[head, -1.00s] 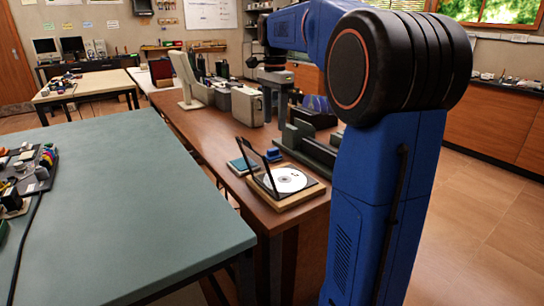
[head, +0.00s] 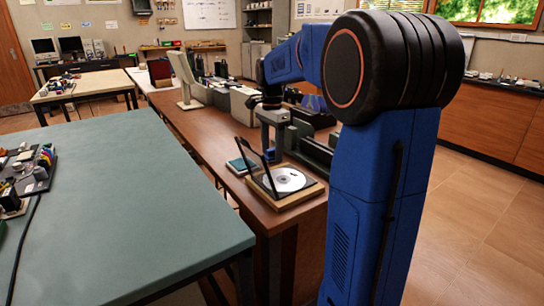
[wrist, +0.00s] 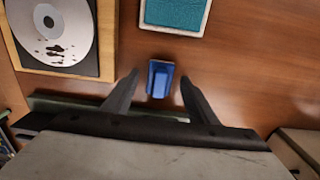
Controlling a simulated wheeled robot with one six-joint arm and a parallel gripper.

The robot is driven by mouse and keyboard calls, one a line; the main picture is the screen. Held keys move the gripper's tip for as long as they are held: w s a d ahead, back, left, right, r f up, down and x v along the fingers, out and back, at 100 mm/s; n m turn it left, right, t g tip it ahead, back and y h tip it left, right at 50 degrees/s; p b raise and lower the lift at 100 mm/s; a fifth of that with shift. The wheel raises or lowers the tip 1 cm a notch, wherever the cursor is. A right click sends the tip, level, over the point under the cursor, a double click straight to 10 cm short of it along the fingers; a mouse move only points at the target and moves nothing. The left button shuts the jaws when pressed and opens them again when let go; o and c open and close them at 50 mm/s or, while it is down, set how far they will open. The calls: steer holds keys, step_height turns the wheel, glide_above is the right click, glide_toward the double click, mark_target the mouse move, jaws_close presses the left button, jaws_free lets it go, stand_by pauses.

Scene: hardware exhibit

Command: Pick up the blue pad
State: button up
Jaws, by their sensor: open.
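The small blue pad (wrist: 160,79), a dark blue block with a paler top, lies on the brown wooden table. In the wrist view it appears between the fingertips of my open gripper (wrist: 159,86), with a gap on both sides. In the head view my gripper (head: 270,146) points down over the table, and the blue pad (head: 270,154) shows only partly by its fingers. I cannot tell how far the fingertips are above the table.
A teal pad in a pale frame (wrist: 174,14) lies close by. An open disc case with a disc (wrist: 52,30) sits on a wooden board; its raised dark lid (head: 258,168) stands close to my gripper. Grey-green metal blocks (head: 312,150) stand to the right.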

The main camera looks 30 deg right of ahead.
mark_target(272, 149)
steer(key=shift+f, duration=0.1)
steer(key=shift+c, duration=0.3)
steer(key=c, duration=1.1)
step_height(272, 149, up, 10)
steer(key=shift+r, duration=0.1)
